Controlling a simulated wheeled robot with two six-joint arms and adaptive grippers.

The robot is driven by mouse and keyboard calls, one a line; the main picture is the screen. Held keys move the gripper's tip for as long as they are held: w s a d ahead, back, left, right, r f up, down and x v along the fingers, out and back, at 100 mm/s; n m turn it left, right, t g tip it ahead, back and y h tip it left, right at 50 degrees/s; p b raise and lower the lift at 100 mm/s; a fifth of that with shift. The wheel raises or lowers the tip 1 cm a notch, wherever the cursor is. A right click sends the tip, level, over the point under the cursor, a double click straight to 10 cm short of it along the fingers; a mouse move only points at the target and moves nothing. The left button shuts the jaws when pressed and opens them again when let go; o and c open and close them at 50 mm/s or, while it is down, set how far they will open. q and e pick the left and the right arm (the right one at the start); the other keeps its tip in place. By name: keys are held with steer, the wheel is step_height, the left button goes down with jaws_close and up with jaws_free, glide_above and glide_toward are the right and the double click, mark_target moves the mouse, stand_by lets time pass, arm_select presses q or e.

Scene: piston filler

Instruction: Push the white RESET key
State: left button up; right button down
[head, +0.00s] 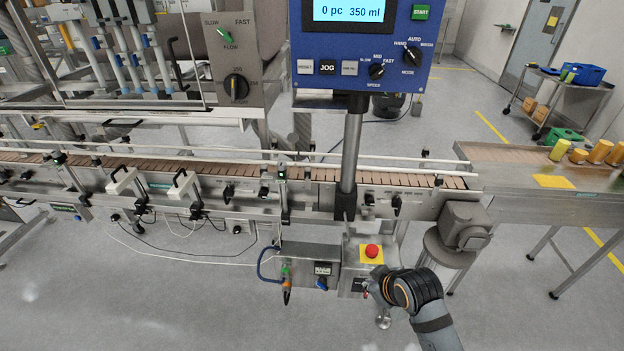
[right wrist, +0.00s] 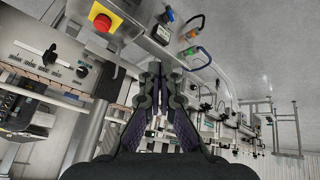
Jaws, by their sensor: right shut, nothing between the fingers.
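The white RESET key (head: 304,66) is at the lower left of the blue control panel (head: 335,98) in the head view, left of the black JOG key (head: 327,67). Nothing touches it. My right gripper (head: 370,287) is low, in front of the box with the red stop button, far below the panel; my wrist hides much of it. In the right wrist view the gripper's fingers (right wrist: 158,92) are together and empty. The RESET key cannot be made out in that view. My left gripper is not in view.
A red stop button (head: 372,251) on a yellow plate is just above my right gripper; it also shows in the right wrist view (right wrist: 102,21). The conveyor (head: 230,172) and the panel's post (head: 351,150) stand behind. A side table (head: 520,178) with yellow jars is right.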

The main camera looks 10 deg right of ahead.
steer(key=w+a+r+n+t+y, duration=0.2)
steer(key=w+r+n+t, duration=0.15)
steer(key=w+r, duration=0.5)
steer(key=w+a+r+n+t+y, duration=0.15)
steer(key=w+r+n, duration=0.4)
steer(key=r, duration=0.55)
steer(key=w+a+r+n+t+y, duration=0.1)
steer(key=w+r+n+t+y, duration=0.1)
steer(key=r, duration=0.9)
steer(key=w+a+r+n+t+y, duration=0.1)
steer(key=w+r+n+t+y, duration=0.1)
steer(key=r+n, duration=0.5)
step_height(320, 180, up, 5)
steer(key=shift+w+r, duration=0.1)
steer(key=shift+w, duration=0.8)
steer(key=shift+y, duration=0.25)
